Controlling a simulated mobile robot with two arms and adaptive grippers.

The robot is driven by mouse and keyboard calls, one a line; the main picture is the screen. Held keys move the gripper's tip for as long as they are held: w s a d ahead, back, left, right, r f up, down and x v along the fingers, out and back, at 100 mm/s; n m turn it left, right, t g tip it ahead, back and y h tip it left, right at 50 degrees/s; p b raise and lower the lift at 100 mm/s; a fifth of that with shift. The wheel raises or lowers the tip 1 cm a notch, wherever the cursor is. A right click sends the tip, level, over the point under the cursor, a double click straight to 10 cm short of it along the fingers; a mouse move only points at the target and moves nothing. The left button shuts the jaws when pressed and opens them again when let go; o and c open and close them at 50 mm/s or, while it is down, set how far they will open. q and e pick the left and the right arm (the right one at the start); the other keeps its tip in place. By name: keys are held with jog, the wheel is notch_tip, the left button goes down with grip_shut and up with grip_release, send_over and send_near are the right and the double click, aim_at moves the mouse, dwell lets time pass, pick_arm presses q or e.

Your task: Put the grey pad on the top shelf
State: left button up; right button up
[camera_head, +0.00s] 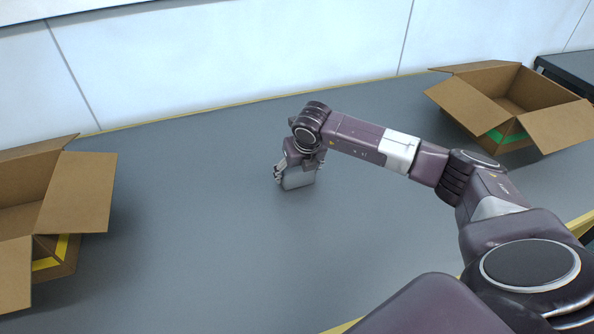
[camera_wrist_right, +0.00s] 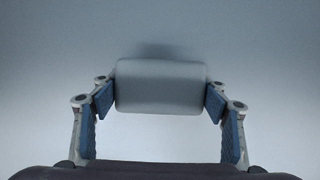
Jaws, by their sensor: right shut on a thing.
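The grey pad (camera_head: 299,179) is a small block with rounded corners, near the middle of the grey table. My right gripper (camera_head: 296,174) is above it, pointing down, with its fingers at the pad's two sides. In the right wrist view the pad (camera_wrist_right: 161,87) sits between the blue-lined fingers of the right gripper (camera_wrist_right: 160,98), which are shut on it. A dark shadow shows beside the pad there. I cannot tell whether the pad touches the table. No shelf shows in either view. My left gripper is not in view.
An open cardboard box with yellow tape (camera_head: 75,190) stands at the left. Another open cardboard box with green tape (camera_head: 478,112) stands at the back right. The grey table (camera_head: 210,250) is clear between them. A pale wall (camera_head: 230,50) runs behind.

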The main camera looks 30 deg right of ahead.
jog(key=o, duration=0.7)
jog(key=shift+f, duration=0.15)
jog(key=o, duration=0.5)
jog(key=shift+c, duration=0.2)
